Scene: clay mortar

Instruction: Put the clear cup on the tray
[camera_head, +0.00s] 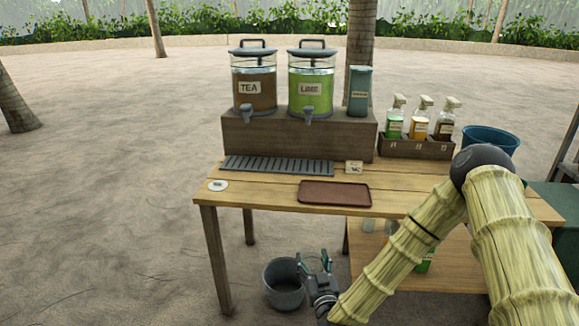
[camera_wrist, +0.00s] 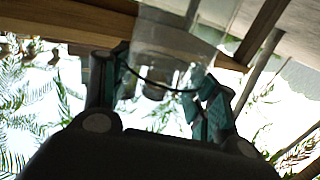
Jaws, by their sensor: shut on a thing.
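My gripper (camera_head: 315,266) is low in front of the table, below the tabletop's front edge and beside the grey bucket. It is shut on the clear cup (camera_head: 313,262), which is see-through and hard to make out in the head view. In the wrist view the clear cup (camera_wrist: 168,62) shows between the fingers of my gripper (camera_wrist: 160,90), with table wood behind it. The brown tray (camera_head: 335,194) lies empty on the tabletop near the front edge, above and slightly right of my gripper in the head view.
The wooden table (camera_head: 260,192) holds a grey drip grate (camera_head: 277,166), a round white coaster (camera_head: 218,185) and a small card (camera_head: 354,167). Behind stand the tea (camera_head: 254,88) and lime (camera_head: 311,88) dispensers. Spray bottles (camera_head: 420,125) are at right. A grey bucket (camera_head: 284,292) stands on the sand.

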